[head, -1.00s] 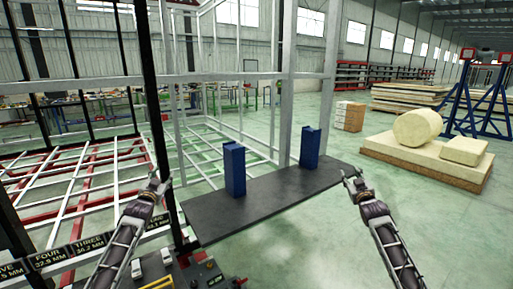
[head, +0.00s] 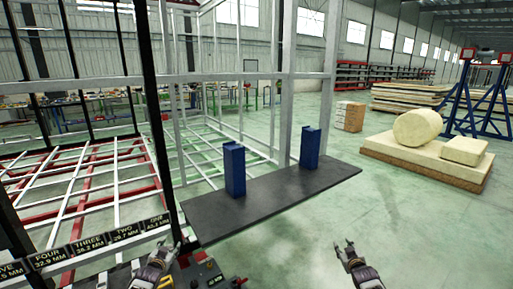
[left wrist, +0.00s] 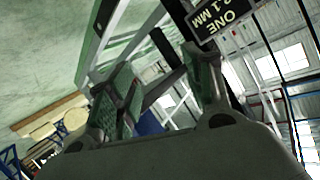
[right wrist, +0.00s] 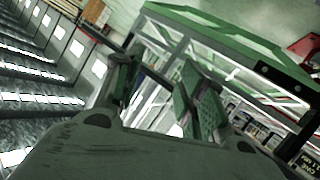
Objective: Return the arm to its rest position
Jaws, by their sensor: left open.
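My left gripper (head: 170,250) is at the lower left of the head view, in front of the number plates and near the dark panel's left corner. In the left wrist view its two fingers (left wrist: 165,85) are apart with nothing between them. My right gripper (head: 344,248) is at the lower right of the head view, over open floor. Its fingers (right wrist: 155,90) are apart and empty in the right wrist view. Only the hands and wrists of both arms show in the head view.
A dark shelf panel (head: 280,198) carries two upright blue blocks, the left one (head: 234,170) and the right one (head: 310,148). Labelled number plates (head: 88,244) line the frame at left. A control box (head: 205,272) sits at bottom centre.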

